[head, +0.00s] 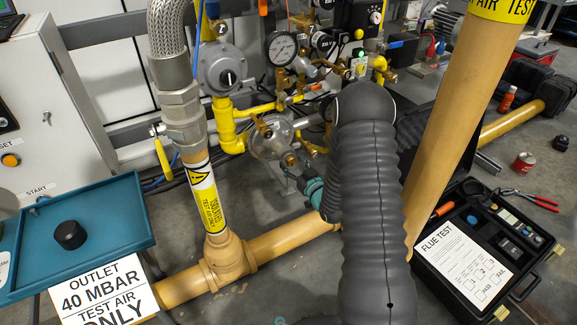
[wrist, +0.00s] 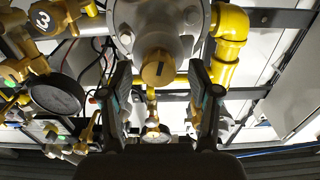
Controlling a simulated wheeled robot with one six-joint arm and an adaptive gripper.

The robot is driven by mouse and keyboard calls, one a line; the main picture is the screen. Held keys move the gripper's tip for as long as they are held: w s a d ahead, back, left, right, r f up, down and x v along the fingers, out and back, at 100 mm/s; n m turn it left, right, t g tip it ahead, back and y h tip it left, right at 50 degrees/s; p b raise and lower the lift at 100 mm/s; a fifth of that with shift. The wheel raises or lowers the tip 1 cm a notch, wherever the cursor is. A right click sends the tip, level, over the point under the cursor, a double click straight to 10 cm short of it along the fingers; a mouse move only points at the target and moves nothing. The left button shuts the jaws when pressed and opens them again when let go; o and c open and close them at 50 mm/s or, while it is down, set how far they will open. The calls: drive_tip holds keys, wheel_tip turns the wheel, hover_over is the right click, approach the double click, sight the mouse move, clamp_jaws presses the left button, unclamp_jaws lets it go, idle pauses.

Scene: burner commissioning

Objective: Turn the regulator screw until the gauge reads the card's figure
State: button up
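The card (head: 95,293) at the lower left reads "OUTLET 40 MBAR TEST AIR ONLY". The grey regulator (head: 270,137) sits among yellow pipes; the wrist view shows its body (wrist: 165,22) from below, with the brass screw (wrist: 158,69) at its end. My gripper (wrist: 160,85) is open, one finger on each side of the screw with a gap to both. In the head view, my arm partly hides the gripper.
A teal tray (head: 115,205) at the left holds a black cap (head: 70,235). Tan pipes (head: 290,243) run below and upright at the right. Yellow pipes (wrist: 230,45) and a dark gauge body (wrist: 57,95) flank my fingers. An open flue test case (head: 470,250) lies at right.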

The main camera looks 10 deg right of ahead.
drive_tip(key=shift+d, duration=0.1)
drive_tip(key=shift+s+d, duration=0.1)
drive_tip(key=shift+s, duration=0.1)
drive_tip(key=v, duration=1.1)
drive_tip(key=shift+s, duration=0.25)
